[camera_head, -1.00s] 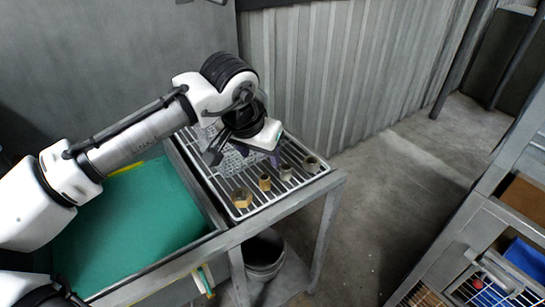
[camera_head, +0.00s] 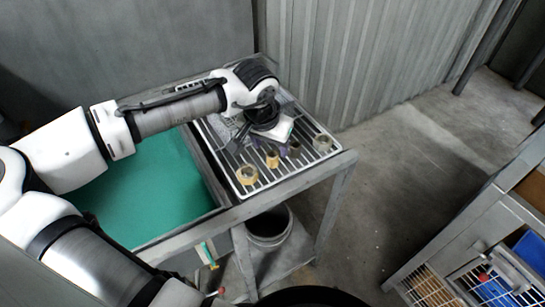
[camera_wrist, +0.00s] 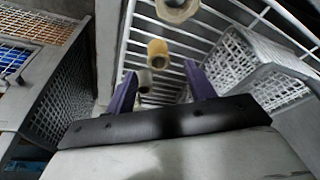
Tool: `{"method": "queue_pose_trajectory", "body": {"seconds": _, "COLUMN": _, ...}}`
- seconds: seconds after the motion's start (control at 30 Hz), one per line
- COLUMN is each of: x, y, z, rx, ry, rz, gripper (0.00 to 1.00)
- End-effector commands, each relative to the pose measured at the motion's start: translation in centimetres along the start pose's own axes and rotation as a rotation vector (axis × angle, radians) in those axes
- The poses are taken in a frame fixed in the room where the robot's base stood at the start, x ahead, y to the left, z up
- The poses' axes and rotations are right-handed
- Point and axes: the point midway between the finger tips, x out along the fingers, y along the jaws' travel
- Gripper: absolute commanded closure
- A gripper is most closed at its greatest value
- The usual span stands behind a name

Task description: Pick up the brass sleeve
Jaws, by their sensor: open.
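The brass sleeve (camera_head: 272,160) is a small tan-yellow tube standing on the white wire rack (camera_head: 268,183). It also shows in the wrist view (camera_wrist: 157,52), just beyond my fingertips and between their lines. My gripper (camera_wrist: 159,70) is open and empty, with two purple fingers spread apart. In the head view it hangs over the rack, close behind the sleeve. A grey sleeve (camera_wrist: 144,80) shows between the fingers in the wrist view, nearer the left finger. I cannot tell the fingers' exact height above the rack.
A brass hex piece (camera_head: 247,174) stands to the left of the sleeve. A grey collar (camera_head: 322,143) stands at the rack's right end. A wire basket (camera_wrist: 277,85) is beside my right finger. A green-bottomed basin (camera_head: 155,200) lies left of the rack.

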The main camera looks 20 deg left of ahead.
Motion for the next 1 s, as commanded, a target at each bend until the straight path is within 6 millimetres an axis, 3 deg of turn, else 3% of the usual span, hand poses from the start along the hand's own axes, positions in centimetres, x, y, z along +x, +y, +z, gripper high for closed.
{"method": "queue_pose_trajectory", "body": {"seconds": 0.4, "x": 4.6, "y": 0.1, "z": 0.2, "rx": 0.001, "ry": -0.001, "rz": 0.001, "gripper": 0.46}}
{"method": "queue_pose_trajectory", "body": {"seconds": 0.67, "x": 4.9, "y": 0.1, "z": 0.2, "rx": 0.001, "ry": 0.001, "rz": 0.0, "gripper": 0.46}}
{"method": "queue_pose_trajectory", "body": {"seconds": 1.0, "x": 4.9, "y": 0.1, "z": 0.2, "rx": 0.001, "ry": 0.001, "rz": 0.0, "gripper": 0.89}}
